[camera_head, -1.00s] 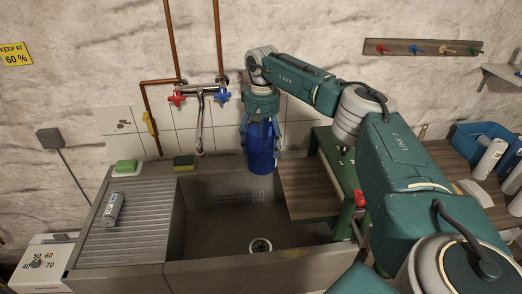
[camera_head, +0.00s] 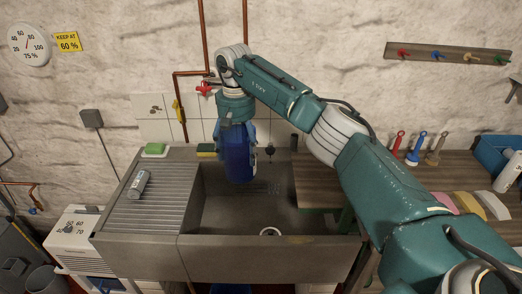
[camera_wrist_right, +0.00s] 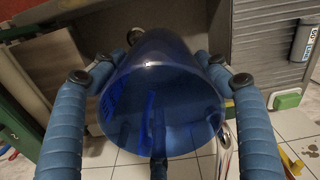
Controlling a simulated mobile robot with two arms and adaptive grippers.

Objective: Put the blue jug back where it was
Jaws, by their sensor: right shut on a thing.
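The blue jug (camera_head: 238,152) hangs in my right gripper (camera_head: 237,128) above the stone sink (camera_head: 215,215), in front of the tiled wall. The fingers stand on both sides of the jug. In the right wrist view the jug (camera_wrist_right: 165,105) shows its wide round end towards the camera, between the two blue fingers of my right gripper (camera_wrist_right: 158,90). It looks empty inside. The tap is mostly hidden behind the arm and jug in the head view. My left gripper is not in view.
A ribbed drainboard (camera_head: 150,205) with a grey bottle (camera_head: 139,184) lies left of the basin. A green soap (camera_head: 155,149) and a sponge (camera_head: 206,150) sit on the back ledge. Several brushes (camera_head: 414,148) stand on the wooden counter (camera_head: 375,170) at right.

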